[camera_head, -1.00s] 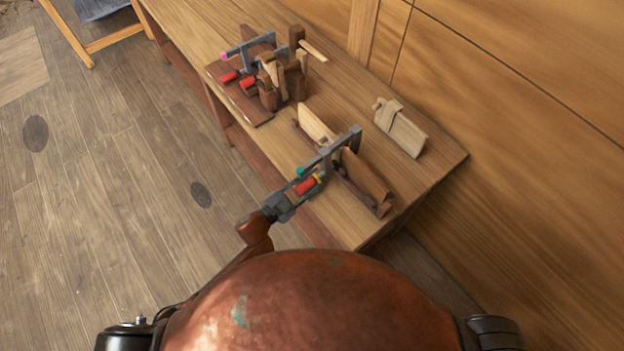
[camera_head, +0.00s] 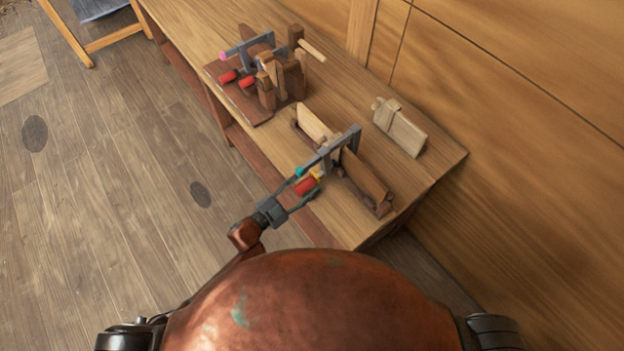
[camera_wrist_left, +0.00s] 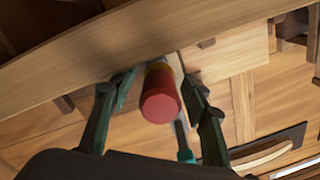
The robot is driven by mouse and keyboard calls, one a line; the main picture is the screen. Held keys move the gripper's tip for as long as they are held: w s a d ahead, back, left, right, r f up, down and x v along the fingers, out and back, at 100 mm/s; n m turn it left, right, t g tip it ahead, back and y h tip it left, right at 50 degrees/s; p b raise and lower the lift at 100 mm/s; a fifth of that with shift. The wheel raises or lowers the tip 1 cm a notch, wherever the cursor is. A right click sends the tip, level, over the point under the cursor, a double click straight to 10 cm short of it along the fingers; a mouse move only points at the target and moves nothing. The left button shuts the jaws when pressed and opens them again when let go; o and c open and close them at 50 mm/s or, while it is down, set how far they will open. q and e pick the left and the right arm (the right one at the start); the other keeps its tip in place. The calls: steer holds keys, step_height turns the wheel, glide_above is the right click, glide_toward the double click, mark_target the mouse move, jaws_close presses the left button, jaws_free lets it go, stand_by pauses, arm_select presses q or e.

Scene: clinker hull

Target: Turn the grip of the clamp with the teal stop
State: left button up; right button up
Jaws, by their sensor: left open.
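The clamp with the teal stop has a grey bar (camera_head: 345,142) and sits across a wooden plank piece near the bench's front corner. Its red grip (camera_head: 305,186) points toward me, with a yellow collar behind it. The teal stop (camera_head: 299,171) is beside the grip; a teal piece also shows in the left wrist view (camera_wrist_left: 186,155). My left gripper (camera_head: 308,187) is open, its fingers on either side of the red grip. In the left wrist view the grip (camera_wrist_left: 160,96) lies between the spread fingers, with a visible gap on the right. My right gripper is out of view.
Another clamp with a pink stop (camera_head: 224,56) and red grips stands farther back on the bench (camera_head: 345,225) among wooden blocks. A pale wooden block (camera_head: 400,130) lies at the right. A wooden wall is behind the bench; open floor is at left.

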mark_target(296, 193)
arm_select(q)
steer(key=shift+v, duration=2.5)
steer(key=shift+r, duration=0.1)
steer(key=shift+s+a+r+n, duration=0.15)
steer(key=shift+a+n, duration=0.05)
steer(key=shift+n, duration=0.2)
steer(key=a+n, duration=0.1)
steer(key=n, duration=0.1)
steer(key=s+a+n, duration=0.1)
steer(key=n, duration=0.2)
steer(key=shift+s+a+r+g+h+b, duration=0.2)
steer(key=shift+g+h+b, duration=0.1)
steer(key=shift+b, duration=0.1)
steer(key=shift+s+a+f+n, duration=0.1)
steer(key=shift+s+n, duration=0.05)
steer(key=shift+n, duration=0.45)
steer(key=shift+s+a+f+n, duration=0.1)
steer(key=shift+s+n, duration=0.05)
steer(key=shift+n, duration=0.45)
steer(key=x, duration=0.7)
steer(key=shift+w+d+f, duration=0.1)
steer(key=shift+d, duration=0.1)
steer(key=shift+c, duration=0.3)
